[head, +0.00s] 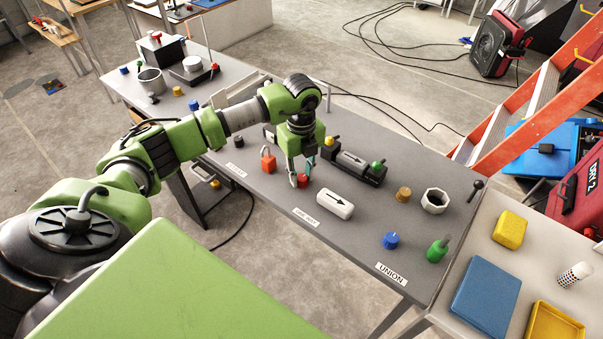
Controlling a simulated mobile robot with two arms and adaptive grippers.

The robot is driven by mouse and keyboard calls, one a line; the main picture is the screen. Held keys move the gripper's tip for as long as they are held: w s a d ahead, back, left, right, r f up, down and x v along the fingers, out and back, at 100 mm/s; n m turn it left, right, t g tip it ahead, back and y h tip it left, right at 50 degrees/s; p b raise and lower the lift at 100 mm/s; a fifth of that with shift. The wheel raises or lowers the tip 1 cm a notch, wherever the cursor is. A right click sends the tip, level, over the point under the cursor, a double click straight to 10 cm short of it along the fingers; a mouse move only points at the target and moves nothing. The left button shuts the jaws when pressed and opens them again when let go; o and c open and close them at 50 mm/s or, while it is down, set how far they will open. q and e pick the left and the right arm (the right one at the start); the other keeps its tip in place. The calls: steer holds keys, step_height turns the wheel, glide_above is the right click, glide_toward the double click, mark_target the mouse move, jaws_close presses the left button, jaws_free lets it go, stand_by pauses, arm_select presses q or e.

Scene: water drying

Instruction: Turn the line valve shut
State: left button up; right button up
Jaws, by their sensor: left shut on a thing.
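My left gripper (298,172) points down at the middle of the grey bench, its fingers around a small red part (303,181), which looks like a knob or handle. The fingers hide much of it, so its turn position cannot be told. It stands behind a white label (306,217) whose text is too small to read surely. Just right of the gripper is a dark block (354,161) with an arrow plate, a yellow knob and a green knob. A white cylinder with a black arrow (335,204) lies in front. My right gripper is not in view.
A red padlock-like piece (268,164) stands close left of the gripper. A brass knob (403,194), white ring (435,201), blue knob (391,240) and green piece (438,250) stand to the right. An orange ladder (540,90) stands behind the bench.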

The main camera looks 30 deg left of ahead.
mark_target(301, 177)
arm_select(q)
steer(key=shift+n, duration=0.9)
steer(key=o, duration=1.1)
steer(key=shift+r, duration=0.2)
step_height(301, 177, up, 12)
steer(key=shift+f, duration=0.15)
